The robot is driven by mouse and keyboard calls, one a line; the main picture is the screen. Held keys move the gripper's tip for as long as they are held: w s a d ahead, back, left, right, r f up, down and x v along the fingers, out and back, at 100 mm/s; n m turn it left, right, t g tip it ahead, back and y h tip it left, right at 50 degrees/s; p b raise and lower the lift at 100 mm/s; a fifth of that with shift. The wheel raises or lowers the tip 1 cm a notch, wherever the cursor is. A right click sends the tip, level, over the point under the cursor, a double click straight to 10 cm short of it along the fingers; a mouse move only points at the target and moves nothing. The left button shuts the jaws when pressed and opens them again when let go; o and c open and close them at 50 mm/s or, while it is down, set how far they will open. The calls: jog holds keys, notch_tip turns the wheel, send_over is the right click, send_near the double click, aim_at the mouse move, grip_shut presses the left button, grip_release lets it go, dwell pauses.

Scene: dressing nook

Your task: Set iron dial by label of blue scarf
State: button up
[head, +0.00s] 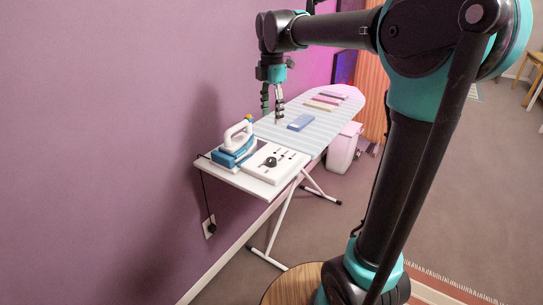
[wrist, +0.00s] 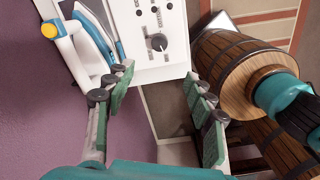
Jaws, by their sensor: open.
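A white control panel (head: 276,163) lies at the near end of the ironing board, beside the blue and white iron (head: 232,151). My gripper (head: 272,114) is open and empty above the board, between iron and scarf in the picture. In the wrist view, the dial shows beyond the gap between its fingers (wrist: 157,76).
Several other folded cloths (head: 325,99) lie farther along the striped board (head: 345,92). A purple wall runs along the left, with a cord down to an outlet (head: 209,227). A pale bin (head: 343,148) stands beside the board. Open floor (head: 440,200) lies to the right.

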aim_at(272, 159)
notch_tip(272, 159, down, 17)
jog(key=shift+f, duration=0.1)
dwell(0.5)
jog(key=shift+c, duration=0.3)
jog(key=c, duration=1.1)
